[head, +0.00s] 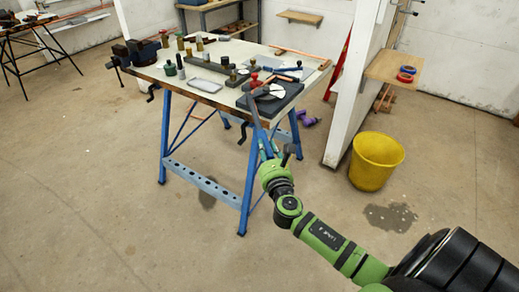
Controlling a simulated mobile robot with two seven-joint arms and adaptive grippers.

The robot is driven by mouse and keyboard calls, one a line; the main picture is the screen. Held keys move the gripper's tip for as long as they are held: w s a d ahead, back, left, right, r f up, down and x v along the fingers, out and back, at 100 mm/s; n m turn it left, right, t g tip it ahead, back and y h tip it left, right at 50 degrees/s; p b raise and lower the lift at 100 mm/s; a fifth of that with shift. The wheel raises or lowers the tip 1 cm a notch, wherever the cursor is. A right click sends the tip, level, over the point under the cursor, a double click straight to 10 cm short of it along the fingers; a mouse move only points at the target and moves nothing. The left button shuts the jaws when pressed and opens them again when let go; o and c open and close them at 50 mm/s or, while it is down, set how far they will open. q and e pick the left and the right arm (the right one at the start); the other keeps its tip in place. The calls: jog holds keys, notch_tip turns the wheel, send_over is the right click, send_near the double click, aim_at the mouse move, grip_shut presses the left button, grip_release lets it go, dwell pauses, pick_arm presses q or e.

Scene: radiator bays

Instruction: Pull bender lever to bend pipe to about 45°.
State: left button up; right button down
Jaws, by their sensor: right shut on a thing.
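A pipe bender (277,91) sits on a dark block at the near right corner of the workbench. A long lever (257,118) with a blue lower part runs from it down past the bench edge towards me. My right gripper (267,150) is at the lower end of this lever and is shut on it; its fingers are small and partly hidden by the wrist. A short copper-coloured pipe (264,83) appears to lie at the bender, but its bend angle is too small to read. My left gripper is not in view.
The workbench (206,97) has blue legs and carries a vise (143,50), several bottles and tools. A yellow bucket (375,162) stands on the floor at right, below a wooden shelf (395,68). A white partition (352,85) is behind. The left floor is clear.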

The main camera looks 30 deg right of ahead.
jog(key=shift+s+d+f+n+y, duration=0.1)
jog(key=shift+s+d+n+y, duration=0.15)
jog(key=shift+d, duration=0.3)
jog(key=shift+s+d+f+n+y, duration=0.15)
jog(key=shift+s+d+y, duration=0.15)
jog(key=shift+d, duration=0.25)
jog(key=shift+s, duration=0.1)
jog(key=c, duration=1)
grip_release()
jog(key=v, duration=1.2)
jog(key=shift+s+d+f, duration=0.15)
jog(key=shift+s+d, duration=0.1)
jog(key=shift+d, duration=0.05)
